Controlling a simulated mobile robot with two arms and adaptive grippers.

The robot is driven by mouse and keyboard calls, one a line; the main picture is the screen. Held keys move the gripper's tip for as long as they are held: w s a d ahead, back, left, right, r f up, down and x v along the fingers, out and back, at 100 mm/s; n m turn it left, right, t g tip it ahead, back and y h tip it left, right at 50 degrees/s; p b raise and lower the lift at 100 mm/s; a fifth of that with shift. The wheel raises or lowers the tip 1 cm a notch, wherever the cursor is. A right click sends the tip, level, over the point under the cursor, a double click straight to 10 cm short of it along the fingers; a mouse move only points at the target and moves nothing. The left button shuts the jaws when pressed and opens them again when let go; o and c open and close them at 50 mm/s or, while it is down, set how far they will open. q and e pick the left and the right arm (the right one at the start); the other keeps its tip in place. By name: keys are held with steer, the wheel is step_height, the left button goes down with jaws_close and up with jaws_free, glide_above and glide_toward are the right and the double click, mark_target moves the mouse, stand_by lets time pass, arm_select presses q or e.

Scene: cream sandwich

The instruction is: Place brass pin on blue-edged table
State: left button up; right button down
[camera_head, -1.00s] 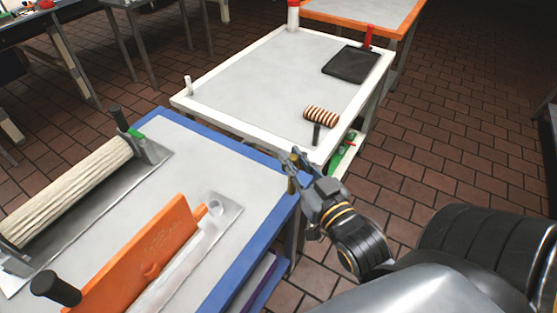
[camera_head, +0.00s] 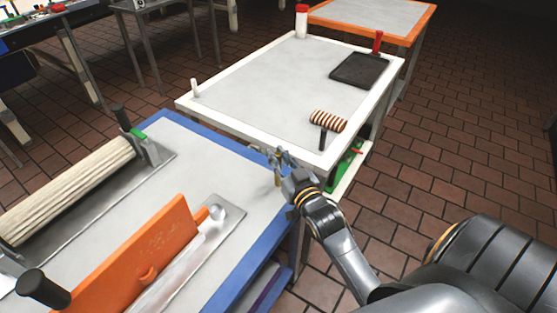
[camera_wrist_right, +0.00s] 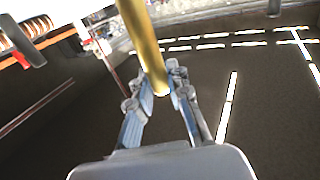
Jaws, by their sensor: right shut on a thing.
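My right gripper (camera_head: 281,158) is over the right corner of the blue-edged table (camera_head: 190,130), near where it meets the white-edged table. It is shut on the brass pin (camera_wrist_right: 145,40), a smooth gold rod between the fingers in the right wrist view. My left gripper is not in view.
The blue-edged table holds a ribbed cream roller (camera_head: 70,188) on a metal plate and an orange panel (camera_head: 140,262) on another plate. The white-edged table (camera_head: 240,132) carries a striped roll (camera_head: 328,121) and a dark tray (camera_head: 360,70). The blue table's far right part is clear.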

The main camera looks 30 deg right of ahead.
steer(key=shift+f, duration=0.6)
steer(key=c, duration=1.3)
jaws_free()
steer(key=shift+f, duration=0.15)
steer(key=s, duration=0.4)
steer(key=s+a+b, duration=0.1)
steer(key=s, duration=0.7)
steer(key=shift+a, duration=0.3)
